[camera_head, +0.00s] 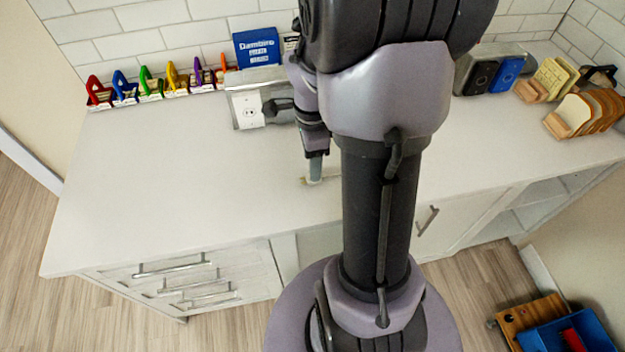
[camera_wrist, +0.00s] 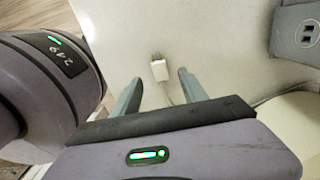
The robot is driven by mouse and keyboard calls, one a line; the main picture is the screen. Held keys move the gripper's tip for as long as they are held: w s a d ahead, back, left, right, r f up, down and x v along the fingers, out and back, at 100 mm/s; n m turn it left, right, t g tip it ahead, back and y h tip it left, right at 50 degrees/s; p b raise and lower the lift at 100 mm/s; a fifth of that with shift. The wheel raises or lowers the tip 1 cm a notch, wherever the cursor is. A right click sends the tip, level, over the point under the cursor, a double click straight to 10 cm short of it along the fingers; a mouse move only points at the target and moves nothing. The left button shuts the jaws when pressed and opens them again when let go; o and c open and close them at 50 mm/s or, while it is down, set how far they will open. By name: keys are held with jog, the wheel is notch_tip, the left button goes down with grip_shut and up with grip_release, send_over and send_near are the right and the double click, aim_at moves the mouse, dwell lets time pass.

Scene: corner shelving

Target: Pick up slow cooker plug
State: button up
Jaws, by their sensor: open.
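The slow cooker plug (camera_wrist: 159,70) is a small white block with metal prongs, lying on the white counter in the wrist view. A thin pale cord runs from it back toward my gripper. My gripper (camera_wrist: 157,88) is open, with its two grey fingers spread apart on either side of the plug and cord. The plug shows between and slightly beyond the fingertips, and nothing is held. In the head view my gripper (camera_head: 314,180) reaches down near the counter, and the plug is mostly hidden there by my arm.
A grey box with a white outlet (camera_head: 249,111) stands at the back of the counter (camera_head: 180,200). Coloured clips (camera_head: 148,84) line the wall at left, beside a blue box (camera_head: 257,47). Bread slices in a rack (camera_head: 588,110) stand at right. The left counter is clear.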

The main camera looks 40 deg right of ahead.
notch_tip(320, 180, down, 5)
jog(key=shift+b, duration=1.2)
jog(key=shift+r, duration=0.15)
grip_shut()
